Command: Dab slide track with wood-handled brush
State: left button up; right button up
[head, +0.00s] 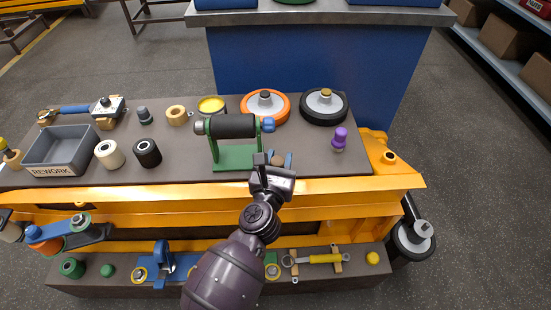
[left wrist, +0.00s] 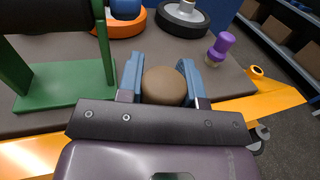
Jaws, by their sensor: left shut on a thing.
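My left gripper (head: 279,161) is over the front part of the grey bench top, just right of the green stand's base. Its blue fingers (left wrist: 160,82) are shut on a brown, round-ended thing (left wrist: 166,86), which looks like the wooden handle of the brush. It also shows small between the fingers in the head view (head: 278,160). Its bristles are hidden. I cannot tell for sure which thing is the slide track; a long blue bar with a metal block (head: 107,107) lies at the back left of the bench. My right gripper is not in view.
A green stand with a black roller (head: 232,126) rises close left of my gripper. An orange-rimmed wheel (head: 265,98) and a black wheel (head: 323,106) lie behind. A purple-topped piece (head: 339,138) stands right. A grey REWORK bin (head: 58,168) is at the left.

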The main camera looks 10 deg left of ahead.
pick_arm(q)
jog(key=shift+d+f, duration=0.2)
jog(key=shift+d, duration=0.2)
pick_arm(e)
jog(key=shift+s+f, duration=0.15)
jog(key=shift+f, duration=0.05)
pick_arm(q)
jog(key=shift+a+r, duration=0.1)
jog(key=shift+r, duration=0.1)
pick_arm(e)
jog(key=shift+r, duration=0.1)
pick_arm(q)
jog(key=shift+a+r+p, duration=0.15)
jog(key=shift+a+p, duration=0.3)
jog(key=shift+a, duration=0.4)
jog(key=shift+s, duration=0.1)
jog(key=shift+d, duration=0.2)
jog(key=shift+d, duration=0.3)
jog(key=shift+w+d, duration=0.25)
jog(key=shift+d, duration=0.2)
jog(key=shift+a, duration=0.1)
jog(key=shift+s+a, duration=0.25)
jog(key=shift+a, duration=0.6)
